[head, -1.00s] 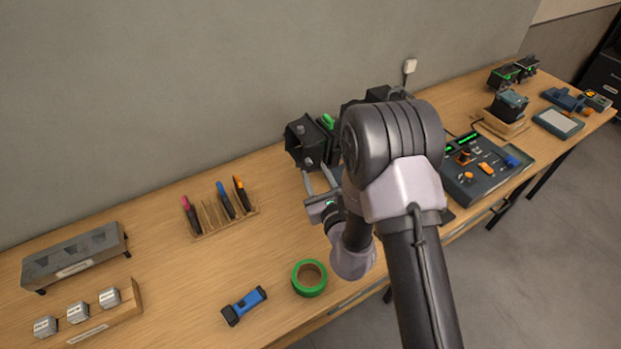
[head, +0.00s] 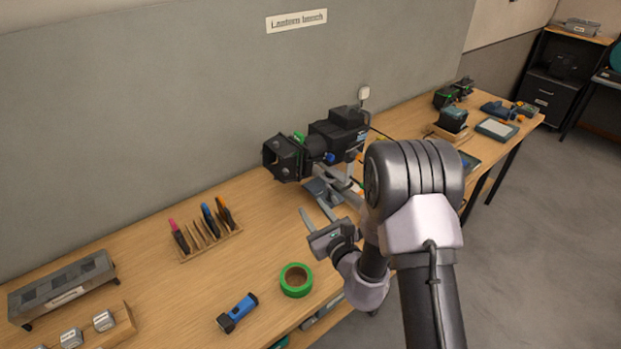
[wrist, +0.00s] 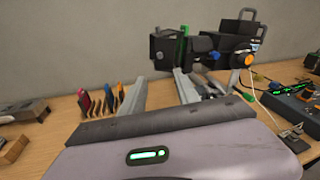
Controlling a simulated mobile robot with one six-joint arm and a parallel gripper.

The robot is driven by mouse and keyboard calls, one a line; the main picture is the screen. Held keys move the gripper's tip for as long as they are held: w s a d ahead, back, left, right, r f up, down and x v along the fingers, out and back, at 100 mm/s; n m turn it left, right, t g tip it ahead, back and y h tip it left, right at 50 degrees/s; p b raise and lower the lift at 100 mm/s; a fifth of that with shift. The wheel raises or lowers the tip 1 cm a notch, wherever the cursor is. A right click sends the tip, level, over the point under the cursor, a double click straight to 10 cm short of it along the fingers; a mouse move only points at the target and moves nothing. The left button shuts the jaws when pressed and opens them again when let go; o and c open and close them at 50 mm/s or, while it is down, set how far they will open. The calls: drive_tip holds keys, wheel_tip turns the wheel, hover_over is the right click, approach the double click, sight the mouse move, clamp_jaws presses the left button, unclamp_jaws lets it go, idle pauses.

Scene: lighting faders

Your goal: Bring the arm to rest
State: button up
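My gripper (head: 318,217) is held above the front of the wooden bench, left of my arm's large joint. Its two fingers are spread apart with nothing between them. In the wrist view the open fingers (wrist: 160,90) point toward the stage lantern. The black lantern (head: 335,135) stands on the bench beyond the gripper, apart from it, and also shows in the wrist view (wrist: 230,45). The fader console (head: 468,161) is mostly hidden behind my arm in the head view; in the wrist view it is at the right (wrist: 295,100).
A green tape roll (head: 296,280) and a blue flashlight (head: 238,312) lie near the bench's front edge. A wooden rack (head: 212,243) holds several coloured pieces. A grey box (head: 62,287) stands at the left. Boxes and devices fill the far right end. Bare bench (head: 150,290) lies at centre left.

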drive_tip(key=s+a+r+n+g+y+b, duration=0.4)
drive_tip(key=s+a+r+n+y+b, duration=0.15)
drive_tip(key=a, duration=0.25)
drive_tip(key=s+a+r+n+g+y+b, duration=0.1)
drive_tip(key=s+a+n+g+b, duration=0.15)
drive_tip(key=s+n+g, duration=0.4)
drive_tip(key=s+a+n+g+y+b, duration=0.15)
drive_tip(key=s+n+b, duration=0.25)
drive_tip(key=s, duration=0.5)
drive_tip(key=s+d+f+n+g+h+b, duration=0.2)
drive_tip(key=s+d+f+n+h+b, duration=0.15)
drive_tip(key=s, duration=0.35)
drive_tip(key=s+d+f+n+t+h+b, duration=0.2)
drive_tip(key=d+f+h, duration=0.1)
drive_tip(key=d, duration=0.5)
drive_tip(key=s+d+f+n+t+h+b, duration=0.2)
drive_tip(key=s+d+n+h, duration=0.1)
drive_tip(key=d+h, duration=0.3)
drive_tip(key=shift+d+f+b, duration=0.4)
drive_tip(key=shift+d, duration=0.5)
